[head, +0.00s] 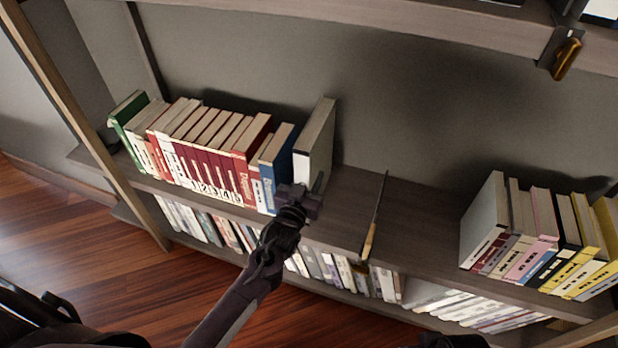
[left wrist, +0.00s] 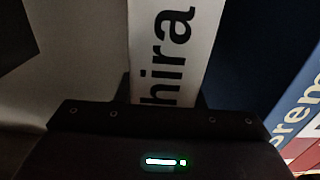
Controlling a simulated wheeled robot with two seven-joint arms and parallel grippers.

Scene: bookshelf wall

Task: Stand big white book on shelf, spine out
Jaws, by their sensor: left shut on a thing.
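The big white book (head: 315,143) stands nearly upright at the right end of a row of books on the shelf (head: 415,215), beside a blue book (head: 274,160). Its pale side shows to the right. In the left wrist view its white spine (left wrist: 172,50) faces my gripper, with black letters reading "hira". My left gripper (head: 303,194) is shut on the lower spine part of the white book. The gripper hides the book's lower front, so I cannot tell whether its bottom touches the shelf.
A thin upright divider (head: 373,220) stands on the shelf to the right of the white book, with bare shelf on both sides of it. Another row of books (head: 540,235) stands at the right. More books (head: 335,268) fill the shelf below. An upper shelf (head: 400,30) runs overhead.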

